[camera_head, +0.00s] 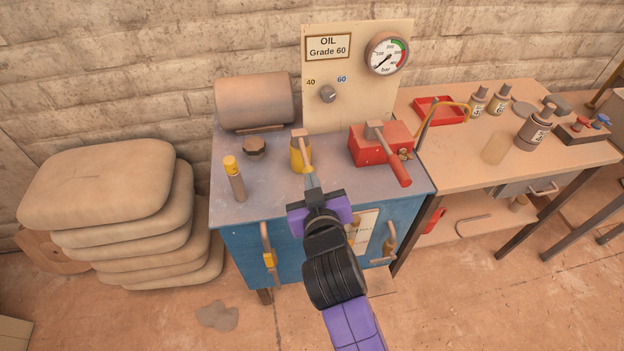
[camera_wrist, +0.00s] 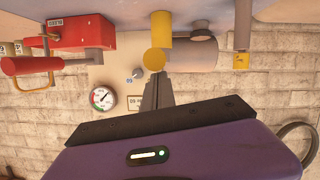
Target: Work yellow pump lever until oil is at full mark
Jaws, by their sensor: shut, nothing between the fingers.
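The yellow pump (camera_head: 296,158) stands on the blue cabinet's top, with a brownish lever (camera_head: 304,146) sloping toward me. In the wrist view, which is upside down, the yellow pump body (camera_wrist: 160,26) has a round yellow end face (camera_wrist: 154,60), apparently the lever's grip seen end-on. My gripper (camera_head: 312,181) is shut and empty, its tips close in front of this lever end; it also shows in the wrist view (camera_wrist: 157,80). I cannot tell whether they touch. The gripper hides part of the lever in the head view.
A red pump (camera_head: 366,149) with a red-handled lever (camera_head: 398,168) stands close on the right. A yellow-topped post (camera_head: 236,180) stands on the left. Stacked sacks (camera_head: 110,190) lie left; a bench (camera_head: 470,150) adjoins right.

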